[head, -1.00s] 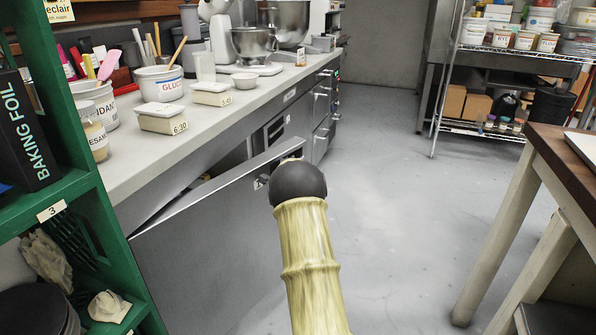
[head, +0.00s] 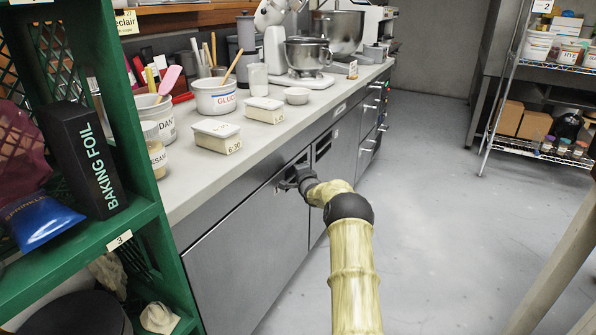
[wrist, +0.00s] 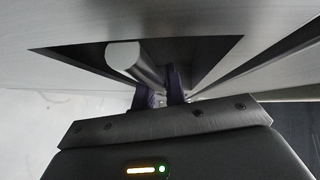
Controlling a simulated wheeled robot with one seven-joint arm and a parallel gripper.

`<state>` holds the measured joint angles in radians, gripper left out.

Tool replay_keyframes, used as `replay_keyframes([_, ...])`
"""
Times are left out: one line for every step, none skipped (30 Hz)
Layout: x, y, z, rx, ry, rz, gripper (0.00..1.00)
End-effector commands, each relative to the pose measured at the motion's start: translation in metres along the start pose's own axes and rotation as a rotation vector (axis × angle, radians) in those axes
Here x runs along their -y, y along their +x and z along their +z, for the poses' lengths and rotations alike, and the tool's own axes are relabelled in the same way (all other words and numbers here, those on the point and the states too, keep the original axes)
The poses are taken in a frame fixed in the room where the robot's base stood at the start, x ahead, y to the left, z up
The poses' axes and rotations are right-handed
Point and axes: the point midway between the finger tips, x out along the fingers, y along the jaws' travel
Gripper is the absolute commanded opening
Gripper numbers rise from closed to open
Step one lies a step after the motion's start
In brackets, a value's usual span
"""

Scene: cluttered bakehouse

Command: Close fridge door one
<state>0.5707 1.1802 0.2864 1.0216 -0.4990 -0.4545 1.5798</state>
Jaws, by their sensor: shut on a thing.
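The fridge door (head: 245,258) is a grey steel panel under the worktop, at the left of the cabinet run. It looks flush with the cabinet front. My gripper (head: 291,182) is at the door's upper right corner, and its fingertips are partly hidden in the head view. In the wrist view my gripper (wrist: 160,90) has its two dark fingers close together at a dark recess in the panel. They are shut on a pale bar, the door handle (wrist: 125,57).
The worktop (head: 185,197) above holds tubs, small boxes and mixers. A green shelf (head: 160,255) stands close at the left, with a baking foil box (head: 85,160). A wire rack (head: 500,95) is at the back right. The floor (head: 420,200) is clear.

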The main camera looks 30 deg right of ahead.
Motion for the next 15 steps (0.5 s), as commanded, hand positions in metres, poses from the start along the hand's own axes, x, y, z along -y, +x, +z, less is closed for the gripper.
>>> replay_keyframes([0.0056,0.0017,0.007,0.008,0.0,-0.011,0.0])
replay_keyframes([0.0059,0.0017,0.0074,0.009,0.0,-0.012,0.0])
replay_keyframes([0.0062,0.0019,0.008,0.01,0.0,-0.012,0.0])
replay_keyframes([0.0064,0.0019,0.0086,0.01,0.0,-0.013,0.0])
replay_keyframes([0.0066,0.002,0.0091,0.011,0.0,-0.013,0.0])
replay_keyframes([0.007,0.0021,0.0099,0.012,0.0,-0.013,0.14])
replay_keyframes([0.0071,0.0022,0.0104,0.012,0.0,-0.014,0.2])
replay_keyframes([0.0071,0.0023,0.0107,0.013,0.0,-0.013,0.26])
replay_keyframes([0.0068,0.0022,0.0105,0.012,0.0,-0.013,0.34])
replay_keyframes([0.0065,0.0021,0.0101,0.012,0.0,-0.012,0.34])
replay_keyframes([0.0063,0.002,0.0098,0.011,0.0,-0.012,0.34])
replay_keyframes([0.006,0.0019,0.0093,0.011,0.001,-0.011,0.34])
replay_keyframes([0.0058,0.0019,0.0089,0.01,0.001,-0.011,0.34])
replay_keyframes([0.0055,0.0018,0.0085,0.01,0.001,-0.01,0.34])
replay_keyframes([0.0053,0.0017,0.0081,0.009,0.001,-0.01,0.34])
